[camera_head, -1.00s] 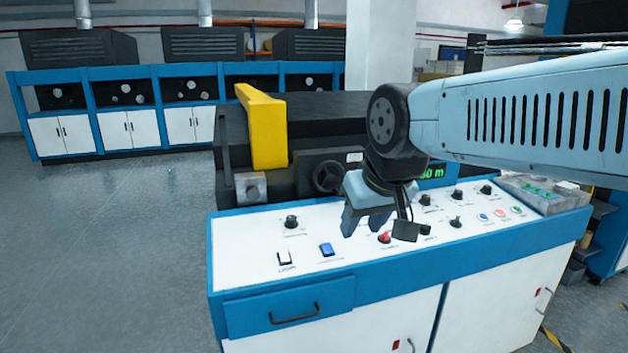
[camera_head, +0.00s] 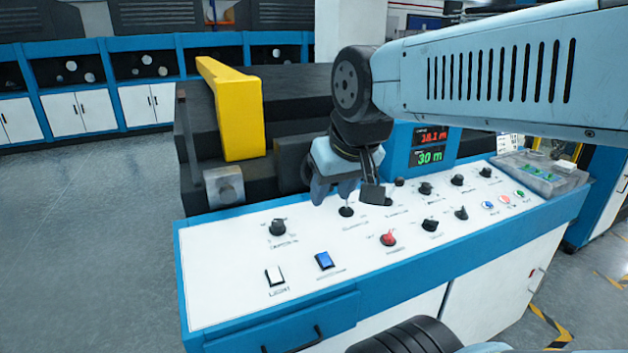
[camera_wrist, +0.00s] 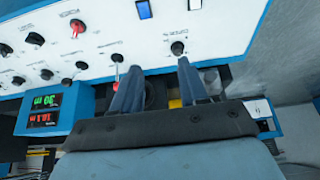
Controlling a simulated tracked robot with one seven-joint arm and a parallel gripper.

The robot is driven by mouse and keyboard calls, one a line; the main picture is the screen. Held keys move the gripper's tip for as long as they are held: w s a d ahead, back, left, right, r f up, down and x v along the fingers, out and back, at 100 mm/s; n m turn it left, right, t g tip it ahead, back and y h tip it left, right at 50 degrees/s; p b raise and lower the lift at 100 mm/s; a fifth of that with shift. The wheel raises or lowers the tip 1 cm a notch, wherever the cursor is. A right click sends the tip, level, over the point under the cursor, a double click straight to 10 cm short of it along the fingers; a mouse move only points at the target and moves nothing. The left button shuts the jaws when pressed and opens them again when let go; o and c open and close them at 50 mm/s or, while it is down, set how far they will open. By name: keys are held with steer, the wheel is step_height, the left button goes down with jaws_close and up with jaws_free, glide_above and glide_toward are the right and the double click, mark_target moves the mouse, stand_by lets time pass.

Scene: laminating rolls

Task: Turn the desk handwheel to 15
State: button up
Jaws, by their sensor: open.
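In the head view my gripper (camera_head: 332,190) hangs over the back edge of the white control desk (camera_head: 225,290), fingers apart and pointing down. It hides the spot where the dark handwheel showed earlier. In the wrist view my gripper (camera_wrist: 159,70) is open, with its two blue-grey fingers apart. A dark rounded shape, likely the handwheel (camera_wrist: 157,92), shows partly between and beyond the fingers. I cannot tell whether they touch it.
The desk carries several black knobs (camera_head: 278,227), a red knob (camera_head: 388,238), a blue switch (camera_head: 324,260) and a white switch (camera_head: 275,276). A yellow guard (camera_head: 235,110) stands left of the gripper. Open floor lies left.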

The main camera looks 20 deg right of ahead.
steer(key=w+d+f+h, duration=0.1)
steer(key=w+d, duration=0.3)
steer(key=w, duration=0.4)
steer(key=w+d+f+g, duration=0.1)
steer(key=w+d, duration=0.3)
steer(key=w, duration=0.3)
steer(key=w+d+f+h, duration=0.1)
steer(key=w+d, duration=0.2)
steer(key=w, duration=0.5)
steer(key=x, duration=1.2)
steer(key=shift+w+d+f, duration=0.2)
steer(key=shift+d+f, duration=0.05)
steer(key=shift+d, duration=0.05)
jaws_close()
